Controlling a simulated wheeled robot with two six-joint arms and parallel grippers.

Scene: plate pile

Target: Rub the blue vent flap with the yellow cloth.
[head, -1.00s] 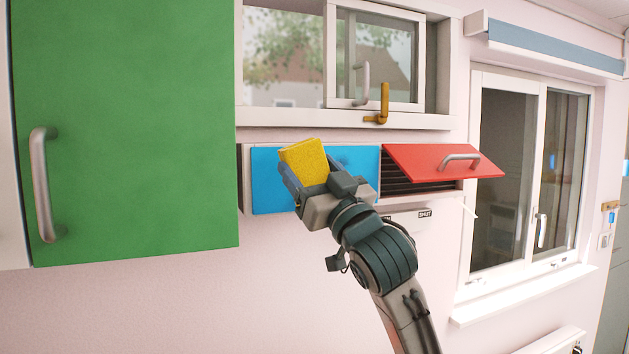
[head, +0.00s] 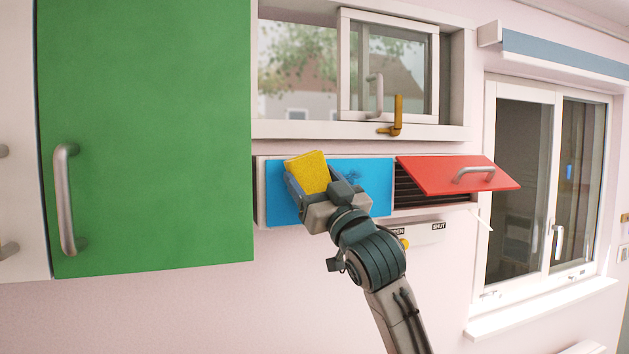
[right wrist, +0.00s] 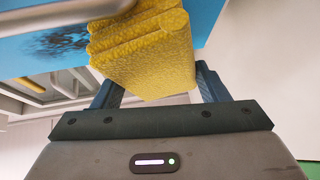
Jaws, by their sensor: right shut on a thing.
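The blue vent flap (head: 376,193) is closed, flat on the wall below the small window. It carries a dark smudge (head: 351,178) on its right part; the smudge also shows at the left in the right wrist view (right wrist: 55,43). My right gripper (head: 314,188) is in front of the flap's left half, shut on the yellow cloth (head: 307,172). The cloth is a folded, thick pad, and in the right wrist view (right wrist: 145,55) it overlaps the blue surface. I cannot tell whether it touches. The smudge lies to the right of the cloth. My left gripper is not in view.
A red flap (head: 455,172) beside the blue one is tilted open over dark slats. A green cupboard door (head: 150,130) stands at the left. A brass window handle (head: 396,115) is above, and a plate marked OPEN and SHUT (head: 425,233) is below.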

